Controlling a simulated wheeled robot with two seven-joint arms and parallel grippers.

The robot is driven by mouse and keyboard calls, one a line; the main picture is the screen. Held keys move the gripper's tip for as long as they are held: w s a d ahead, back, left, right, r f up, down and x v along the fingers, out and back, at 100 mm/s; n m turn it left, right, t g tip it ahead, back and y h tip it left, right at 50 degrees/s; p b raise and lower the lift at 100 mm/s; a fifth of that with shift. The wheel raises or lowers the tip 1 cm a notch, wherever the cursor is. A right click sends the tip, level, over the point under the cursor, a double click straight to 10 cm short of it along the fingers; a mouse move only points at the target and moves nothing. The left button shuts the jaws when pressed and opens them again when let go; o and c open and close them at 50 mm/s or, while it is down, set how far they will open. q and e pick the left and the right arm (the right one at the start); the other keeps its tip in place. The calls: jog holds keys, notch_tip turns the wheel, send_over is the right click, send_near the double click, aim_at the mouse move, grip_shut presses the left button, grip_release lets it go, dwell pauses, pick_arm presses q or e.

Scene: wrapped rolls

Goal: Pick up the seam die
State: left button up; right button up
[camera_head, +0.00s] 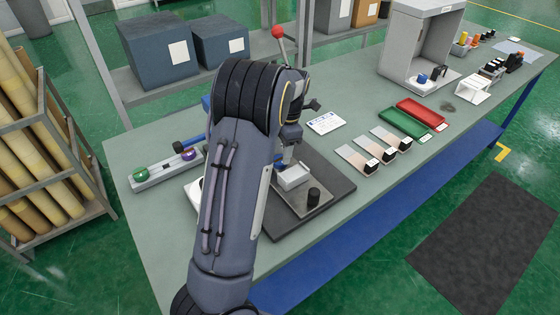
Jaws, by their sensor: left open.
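My left arm comes in from the lower left and crosses the bench. My left gripper (287,163) points down over a dark base plate (338,189), just above a light grey block (293,178). The arm hides part of the gripper, and I cannot tell whether its fingers touch the block. A short black cylinder (313,197) stands on the plate to the right of the block. No part in view is plainly marked as the seam die, so I cannot tell which one it is. My right gripper is not in view.
A red-knobbed lever (279,33) rises behind my arm. A rail with a green knob (140,174) lies left. To the right are several sample strips with black-and-white blocks (390,138), a green tray (403,123), a red tray (422,113) and a grey booth (424,40).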

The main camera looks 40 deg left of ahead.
aim_at(280, 163)
pick_arm(q)
jog(key=shift+s+a+f, duration=0.1)
jog(key=shift+s+f, duration=0.05)
jog(key=shift+f, duration=0.6)
jog(key=shift+s+f, duration=0.1)
jog(key=shift+f, duration=0.6)
jog(key=c, duration=0.8)
jog(key=shift+r, duration=0.1)
